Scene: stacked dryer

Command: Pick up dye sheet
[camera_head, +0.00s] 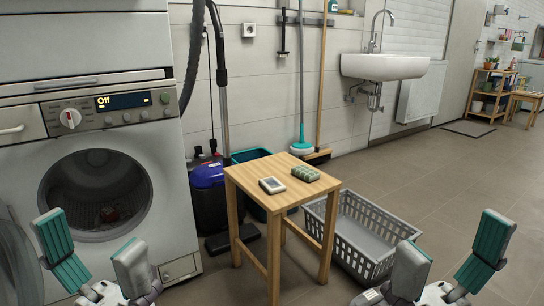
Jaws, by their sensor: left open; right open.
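A wooden stool (250,178) stands in the middle. On its top lie a small flat white item with a dark panel (272,185) and, to its right, a green segmented pack (306,174). I cannot tell which of the two is the dye sheet. My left gripper (92,245) is open and empty at the lower left, in front of the washing machine and well left of the stool. Neither touches anything.
The washing machine (150,200) at left has its round door open; its display reads "Off". A grey laundry basket (350,235) stands right of the stool. A blue vacuum cleaner (208,185) and a teal bucket (250,154) stand behind it.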

